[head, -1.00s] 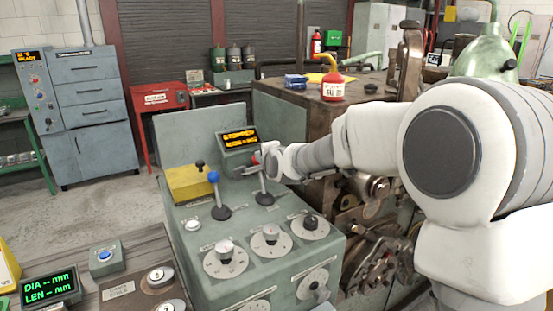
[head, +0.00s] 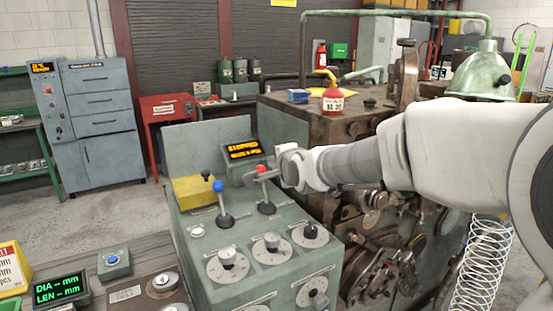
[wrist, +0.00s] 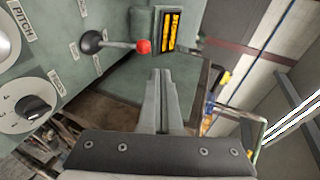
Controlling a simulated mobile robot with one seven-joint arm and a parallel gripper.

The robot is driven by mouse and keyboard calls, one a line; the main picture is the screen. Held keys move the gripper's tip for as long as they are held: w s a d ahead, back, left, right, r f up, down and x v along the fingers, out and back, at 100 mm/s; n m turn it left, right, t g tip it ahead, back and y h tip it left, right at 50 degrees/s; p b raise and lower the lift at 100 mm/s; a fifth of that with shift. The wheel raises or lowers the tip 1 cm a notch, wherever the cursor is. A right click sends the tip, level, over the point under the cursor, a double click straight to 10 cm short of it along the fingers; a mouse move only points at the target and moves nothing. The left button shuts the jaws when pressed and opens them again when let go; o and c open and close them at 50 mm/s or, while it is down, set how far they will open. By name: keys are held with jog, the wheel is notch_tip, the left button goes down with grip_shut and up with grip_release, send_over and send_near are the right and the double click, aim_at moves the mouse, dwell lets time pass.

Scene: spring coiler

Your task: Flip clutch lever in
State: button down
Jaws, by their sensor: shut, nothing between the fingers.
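Two levers stand on the sloping green control panel (head: 190,262). I cannot read which label marks the clutch. My gripper (head: 270,174) reaches in from the right, close by the red knob, and partly covers it. In the wrist view my gripper's fingers (wrist: 160,75) are together and empty. The red knob (wrist: 143,46) sits just beyond and left of their tips; I cannot tell whether they touch.
An amber display (head: 243,150) stands right behind the red-knobbed lever. Several dials, such as one (head: 272,243), lie in front. A yellow box (head: 195,190) stands at the left. The brown machine block (head: 300,120) with a red bottle (head: 333,100) is behind. A large coil spring (head: 482,265) is at the right.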

jog(key=shift+r+p+v, duration=0.25)
jog(key=shift+p+v, duration=0.3)
jog(key=shift+v, duration=0.6)
